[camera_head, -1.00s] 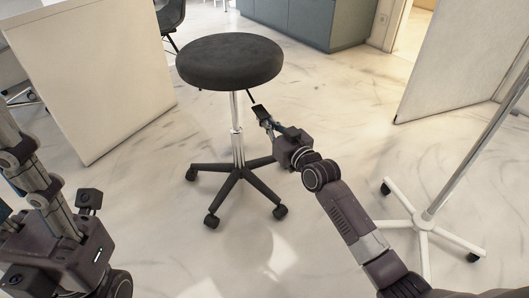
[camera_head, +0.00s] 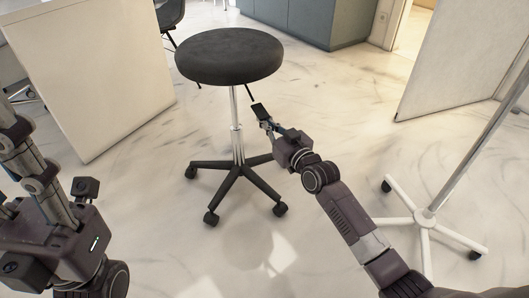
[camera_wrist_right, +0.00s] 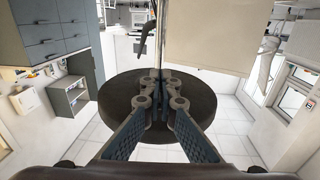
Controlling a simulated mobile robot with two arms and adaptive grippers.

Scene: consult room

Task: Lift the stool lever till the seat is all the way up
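The stool has a round dark seat (camera_head: 229,56) on a chrome column (camera_head: 236,122) and a black wheeled base (camera_head: 240,174). Its thin lever (camera_head: 249,92) slants down from beneath the seat's right side. My right gripper (camera_head: 259,110) is just right of the column, below the seat, with its tips at the lever's lower end. In the right wrist view its fingers (camera_wrist_right: 158,78) are together before the seat's underside (camera_wrist_right: 200,100); no lever shows clearly between them, and contact is hard to tell. My left gripper (camera_head: 85,188) is low at the left, its fingers unclear.
A white panel (camera_head: 90,70) stands left of the stool. A white wheeled stand (camera_head: 424,218) is at the right, near my right arm, with a pale screen (camera_head: 455,60) behind. Grey cabinets (camera_head: 310,18) and a dark chair (camera_head: 170,14) are at the back. Floor around the stool is clear.

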